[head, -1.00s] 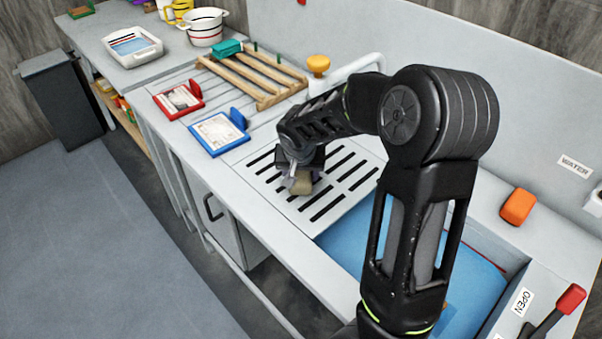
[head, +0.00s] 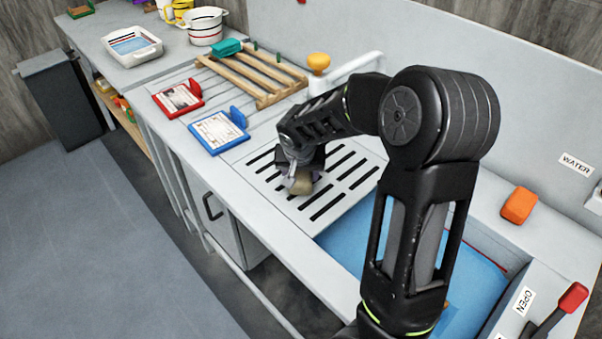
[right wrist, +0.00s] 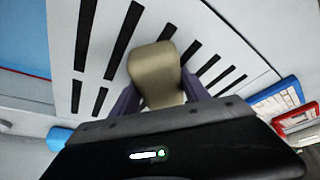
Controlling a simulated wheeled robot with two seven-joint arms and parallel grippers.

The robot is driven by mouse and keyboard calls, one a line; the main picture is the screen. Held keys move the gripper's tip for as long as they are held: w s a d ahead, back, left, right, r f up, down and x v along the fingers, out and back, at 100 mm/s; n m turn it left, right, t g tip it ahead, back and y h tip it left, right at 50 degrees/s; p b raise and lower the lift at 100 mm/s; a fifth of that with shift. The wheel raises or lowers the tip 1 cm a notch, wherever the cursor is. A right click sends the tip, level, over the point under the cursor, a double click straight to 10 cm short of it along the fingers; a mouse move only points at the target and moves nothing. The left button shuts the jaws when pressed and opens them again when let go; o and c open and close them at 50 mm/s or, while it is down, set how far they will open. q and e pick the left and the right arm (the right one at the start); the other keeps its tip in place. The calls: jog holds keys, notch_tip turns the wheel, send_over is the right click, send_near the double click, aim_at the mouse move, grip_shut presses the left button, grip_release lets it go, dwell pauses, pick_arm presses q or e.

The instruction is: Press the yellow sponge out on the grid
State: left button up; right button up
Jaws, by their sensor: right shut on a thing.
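The sponge (head: 300,187), a dull khaki yellow block, is gripped by my right gripper (head: 303,174) over the white slotted grid (head: 312,228). In the right wrist view the sponge (right wrist: 155,75) stands out between the two purplish fingers, with the dark slots of the grid (right wrist: 100,55) behind it. The gripper is shut on the sponge and points down. The sponge is low, at or very near the grid's surface; I cannot tell whether it touches. The fingertips are partly hidden in the head view. My left gripper is not in view.
A blue-bottomed basin (head: 345,245) lies right of the grid. A blue-framed panel (head: 219,132), a red-framed panel (head: 178,100) and a wooden rack (head: 262,80) with a teal block (head: 227,47) stand left and behind. An orange block (head: 518,205) and red-handled lever (head: 572,298) are at right.

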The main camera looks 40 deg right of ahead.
jog(key=shift+s+f+b, duration=0.3)
jog(key=shift+f+b, duration=0.05)
jog(key=shift+b, duration=0.05)
dwell(2.2)
jog(key=shift+r, duration=0.1)
jog(key=shift+w+r+p, duration=0.15)
jog(key=shift+r+p, duration=0.3)
jog(key=shift+r, duration=0.05)
jog(key=shift+w+r+p, duration=0.1)
jog(key=shift+r+p, duration=1.5)
jog(key=shift+r, duration=1.55)
